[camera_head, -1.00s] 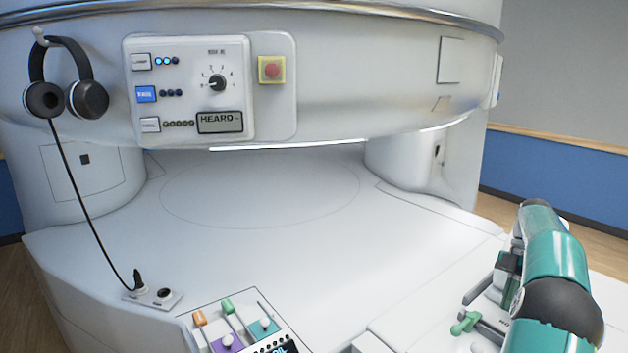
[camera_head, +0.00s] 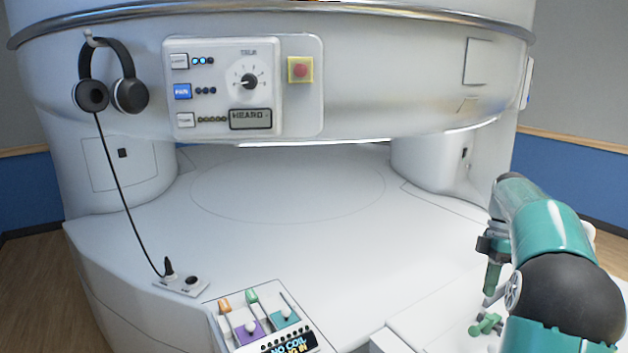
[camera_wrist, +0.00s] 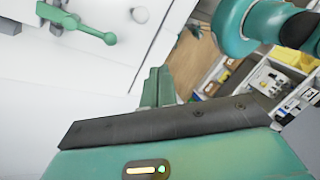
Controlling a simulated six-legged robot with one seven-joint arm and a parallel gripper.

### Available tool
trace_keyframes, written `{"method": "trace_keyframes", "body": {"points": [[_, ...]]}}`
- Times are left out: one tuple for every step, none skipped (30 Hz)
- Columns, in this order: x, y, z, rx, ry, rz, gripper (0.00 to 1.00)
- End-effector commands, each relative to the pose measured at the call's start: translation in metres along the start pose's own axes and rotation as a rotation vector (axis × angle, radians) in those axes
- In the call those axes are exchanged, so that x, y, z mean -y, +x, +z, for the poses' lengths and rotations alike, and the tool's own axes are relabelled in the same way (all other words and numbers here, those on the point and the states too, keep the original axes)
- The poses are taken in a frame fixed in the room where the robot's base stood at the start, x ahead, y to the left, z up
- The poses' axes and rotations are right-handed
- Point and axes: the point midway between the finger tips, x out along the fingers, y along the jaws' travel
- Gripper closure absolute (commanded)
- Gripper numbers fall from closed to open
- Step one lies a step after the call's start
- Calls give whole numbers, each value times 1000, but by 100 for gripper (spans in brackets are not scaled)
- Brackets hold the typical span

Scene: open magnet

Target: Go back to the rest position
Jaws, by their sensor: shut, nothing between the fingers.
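My gripper (camera_head: 492,280) hangs from my teal arm at the right of the head view, fingers pointing down over the white surface. In the wrist view its green fingers (camera_wrist: 157,88) are together with nothing between them. A green handle (camera_head: 486,325) on the white surface shows below the gripper in the head view. The wrist view shows the green handle (camera_wrist: 85,28) at the upper left, apart from the fingers. The white scanner's lower deck (camera_head: 300,230) is bare in the middle.
Headphones (camera_head: 112,92) hang at the left, their cord plugged into a socket plate (camera_head: 182,285). A control panel (camera_head: 222,88) and red button (camera_head: 300,70) are on the upper housing. A slider box (camera_head: 262,318) stands at the front. Shelves (camera_wrist: 265,85) show at right in the wrist view.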

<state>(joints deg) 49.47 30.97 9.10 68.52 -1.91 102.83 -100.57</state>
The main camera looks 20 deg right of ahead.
Motion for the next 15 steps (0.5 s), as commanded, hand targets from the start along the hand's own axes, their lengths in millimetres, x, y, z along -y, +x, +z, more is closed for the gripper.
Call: {"method": "trace_keyframes", "body": {"points": [[10,-6,-22,26,30,30,100],[15,-7,-34,40,53,49,100],[23,-9,-51,56,88,76,100],[29,-9,-62,67,114,97,100],[36,-10,-74,75,142,119,100],[45,-10,-88,85,177,150,100],[52,-9,-99,90,202,174,100],[59,-9,-110,93,227,198,100],[69,-7,-123,95,261,229,100],[77,-5,-132,95,288,253,100],[85,-3,-141,93,313,278,100],[96,-1,-152,87,346,311,100],[104,2,-160,81,370,335,100],[112,4,-168,73,396,358,100],[123,9,-178,60,428,389,100]]}}
